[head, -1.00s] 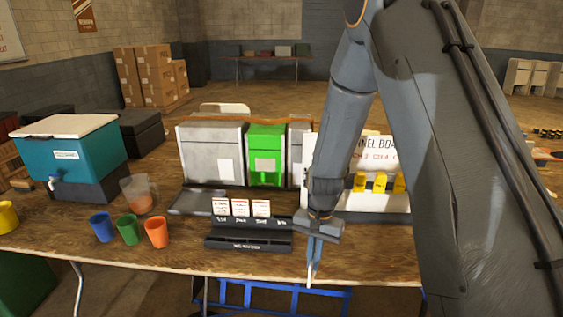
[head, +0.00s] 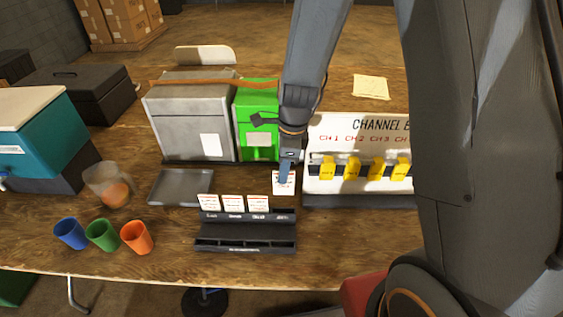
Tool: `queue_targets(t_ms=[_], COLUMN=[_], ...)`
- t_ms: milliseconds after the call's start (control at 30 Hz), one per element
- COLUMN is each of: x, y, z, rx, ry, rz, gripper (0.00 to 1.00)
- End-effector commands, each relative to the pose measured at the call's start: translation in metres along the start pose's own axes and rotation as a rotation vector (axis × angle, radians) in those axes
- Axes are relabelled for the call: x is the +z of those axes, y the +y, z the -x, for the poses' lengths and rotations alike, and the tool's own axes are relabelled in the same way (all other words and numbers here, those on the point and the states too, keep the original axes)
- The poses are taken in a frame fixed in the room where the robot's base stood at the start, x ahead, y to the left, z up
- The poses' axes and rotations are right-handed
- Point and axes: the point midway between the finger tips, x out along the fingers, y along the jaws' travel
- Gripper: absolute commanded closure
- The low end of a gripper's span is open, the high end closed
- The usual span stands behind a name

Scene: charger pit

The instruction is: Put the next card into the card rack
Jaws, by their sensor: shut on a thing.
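The black card rack (head: 246,246) stands near the table's front edge, with labelled places along its upper step. Three white cards with red print, the left card (head: 209,202), the middle card (head: 233,203) and the right card (head: 258,203), stand upright side by side in it. My gripper (head: 285,176) is shut on another white card (head: 278,188), behind and above the rack's right end. The fingers cover part of this card. It appears apart from the rack, to the right of the standing cards; its exact height is unclear.
A white channel board (head: 330,185) with yellow tags stands close on the right. A grey box (head: 190,125) and a green box (head: 258,110) stand behind. A dark tray (head: 181,187), a jug (head: 108,185) and blue, green and orange cups (head: 137,237) are left.

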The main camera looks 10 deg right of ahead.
Motion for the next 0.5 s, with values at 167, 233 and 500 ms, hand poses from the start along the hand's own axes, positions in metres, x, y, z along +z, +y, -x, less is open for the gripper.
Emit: queue_targets(t_ms=[167, 233, 500], x=[0.0, 0.0, -0.001], y=[0.0, 0.0, -0.001], z=[-0.004, -0.007, -0.02], rx=[0.0, 0.0, 0.0], ry=[0.0, 0.0, 0.0], rz=[0.001, 0.002, 0.004], gripper=[1.0, 1.0, 1.0])
